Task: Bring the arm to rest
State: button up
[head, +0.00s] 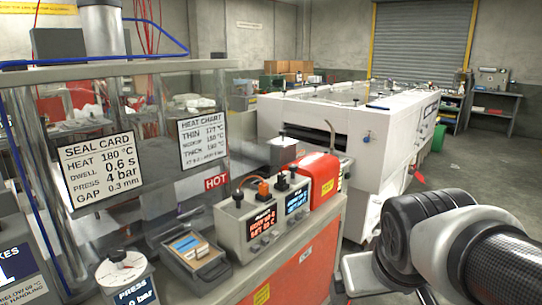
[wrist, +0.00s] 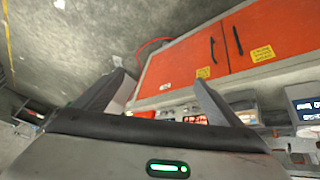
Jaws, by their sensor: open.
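My gripper (wrist: 159,78) shows in the wrist view with its two grey fingers spread wide apart. It is open, and nothing is held between the fingers. Beyond the fingers is an orange cabinet front (wrist: 190,62) with dark handles and yellow labels. In the head view my arm (head: 425,235) is folded at the lower right, over the floor and beside the orange bench (head: 300,262). The fingertips are not clearly visible there.
On the bench stand a grey control box (head: 250,228) with displays, a red box (head: 318,178) and a tray (head: 196,257). Clear guards with sign cards stand at left. A white machine (head: 375,130) stands behind my arm. Floor (head: 480,165) is open at right.

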jog(key=s+a+r+p, duration=0.1)
jog(key=s+r+p, duration=0.1)
jog(key=r+p, duration=0.5)
jog(key=s+a+r+y+p, duration=0.1)
jog(key=s+r+p, duration=0.2)
jog(key=r+p, duration=0.4)
jog(key=shift+a+r+m, duration=0.15)
jog(key=shift+r+m, duration=0.25)
jog(key=shift+r, duration=0.4)
dwell(0.8)
